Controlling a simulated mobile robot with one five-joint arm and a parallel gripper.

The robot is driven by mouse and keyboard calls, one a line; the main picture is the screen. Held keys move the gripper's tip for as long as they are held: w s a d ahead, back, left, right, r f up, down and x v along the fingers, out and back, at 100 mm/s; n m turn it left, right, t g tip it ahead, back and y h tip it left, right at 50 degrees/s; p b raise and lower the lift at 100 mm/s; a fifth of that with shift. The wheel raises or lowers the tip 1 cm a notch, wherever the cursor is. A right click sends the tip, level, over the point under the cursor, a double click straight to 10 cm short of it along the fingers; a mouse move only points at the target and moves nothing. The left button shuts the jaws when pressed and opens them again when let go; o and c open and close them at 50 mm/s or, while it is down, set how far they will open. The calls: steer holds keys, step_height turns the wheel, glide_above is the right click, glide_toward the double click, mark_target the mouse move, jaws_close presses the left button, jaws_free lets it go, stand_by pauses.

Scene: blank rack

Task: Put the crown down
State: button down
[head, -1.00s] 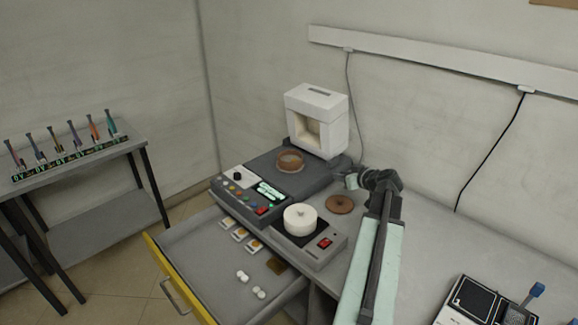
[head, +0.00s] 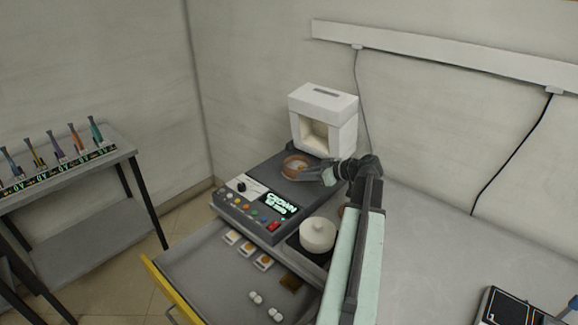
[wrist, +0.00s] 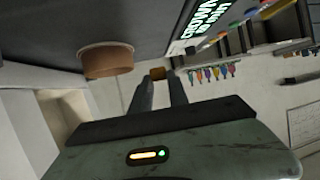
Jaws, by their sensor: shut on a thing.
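My gripper (head: 300,176) is just right of the brown ring (head: 296,166) on the grey machine (head: 270,190). In the wrist view the fingers (wrist: 157,88) are closed in around a small orange-brown piece (wrist: 157,73) at their tips. It looks like the crown, but its shape is too small to make out. In the head view I cannot make it out. The brown ring (wrist: 107,60) shows in the wrist view to the left of the fingertips, apart from them.
The machine's lit display (head: 281,204) reads "CROWN". A white box with an opening (head: 325,120) stands behind the ring. An open drawer (head: 195,270) juts out below. The counter right of my arm is mostly clear.

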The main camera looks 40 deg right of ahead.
steer(key=shift+w+a+m+h, duration=0.25)
steer(key=shift+a+m+h, duration=0.55)
steer(key=shift+a+h, duration=0.1)
steer(key=m+h, duration=0.1)
steer(key=h, duration=0.1)
steer(key=b, duration=0.2)
glide_toward(288, 161)
steer(key=w, duration=0.2)
steer(key=w+r, duration=0.1)
steer(key=w, duration=0.1)
steer(key=shift+w+d, duration=0.15)
step_height(288, 161, down, 4)
steer(key=b, duration=0.3)
steer(key=shift+r, duration=0.2)
steer(key=shift+f, duration=0.2)
steer(key=c, duration=1.5)
jaws_free()
steer(key=shift+c, duration=0.2)
